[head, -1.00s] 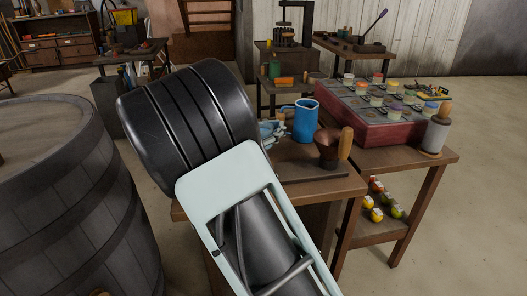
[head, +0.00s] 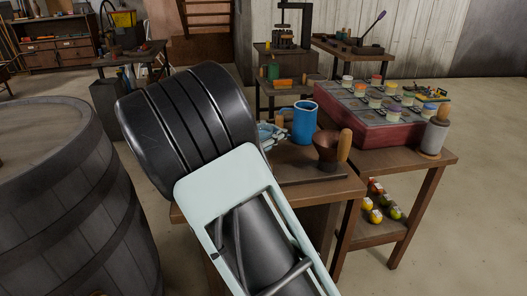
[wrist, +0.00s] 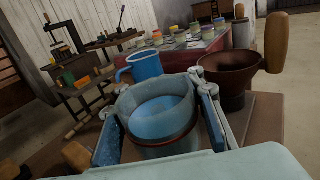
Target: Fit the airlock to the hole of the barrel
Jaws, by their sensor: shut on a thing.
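My gripper (wrist: 160,90) is shut on a clear, cup-like piece with blue inside and a reddish band low on it, which I take to be the airlock (wrist: 152,112). A finger presses on each side of it, and it looks roughly upright over the brown table. In the head view my arm hides most of the gripper; a bit of pale blue fingers (head: 270,135) shows beside the table's mugs. The dark wooden barrel (head: 70,215) stands at the left, apart from my gripper. I cannot make out its hole clearly; its top is cut by the picture's left edge.
A red box (head: 365,130) with several jars is behind. Floor is open at the right.

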